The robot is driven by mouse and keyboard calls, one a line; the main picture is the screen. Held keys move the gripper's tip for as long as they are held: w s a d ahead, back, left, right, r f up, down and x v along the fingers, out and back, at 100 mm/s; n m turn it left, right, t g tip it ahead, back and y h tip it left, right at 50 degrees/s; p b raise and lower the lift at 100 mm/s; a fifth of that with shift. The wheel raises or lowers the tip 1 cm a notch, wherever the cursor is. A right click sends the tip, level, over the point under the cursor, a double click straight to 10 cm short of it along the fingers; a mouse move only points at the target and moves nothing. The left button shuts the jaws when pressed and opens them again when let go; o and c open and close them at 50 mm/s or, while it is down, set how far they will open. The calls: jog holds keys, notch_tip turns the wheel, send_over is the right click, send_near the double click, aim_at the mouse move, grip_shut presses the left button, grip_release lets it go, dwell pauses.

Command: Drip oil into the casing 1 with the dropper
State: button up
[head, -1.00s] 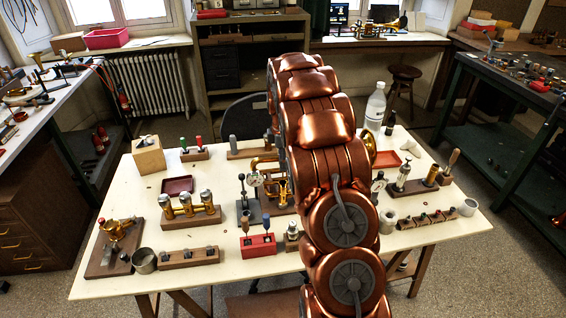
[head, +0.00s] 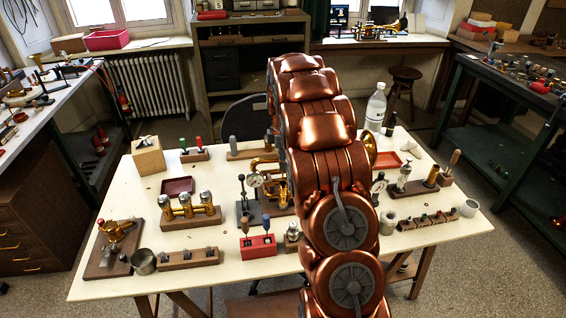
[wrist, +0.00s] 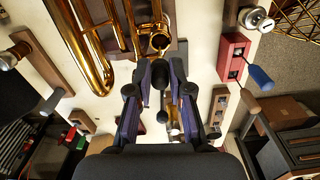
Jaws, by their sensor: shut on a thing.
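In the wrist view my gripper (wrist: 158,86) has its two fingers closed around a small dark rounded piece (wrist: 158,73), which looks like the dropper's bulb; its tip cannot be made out. A brass horn (wrist: 88,50) lies just beyond the fingertips. An open brass tube end (wrist: 159,42) on it is close ahead of the held piece, apparently apart from it; I cannot tell whether this is casing 1. In the head view the horn (head: 268,168) is partly hidden behind my arm, and my gripper is hidden. A three-cylinder brass valve block (head: 187,207) stands on the left of the bench.
The pale bench (head: 130,285) is crowded. A red tool holder (head: 258,247) also shows in the wrist view (wrist: 233,56). A metal cup (head: 144,262), a wooden rack (head: 189,258) and a dark red tray (head: 178,186) stand left. A clear bottle (head: 375,109) stands at the back right.

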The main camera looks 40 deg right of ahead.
jog(key=shift+f+b, duration=0.6)
jog(key=shift+f, duration=0.55)
dwell(2.1)
jog(key=shift+r, duration=2.55)
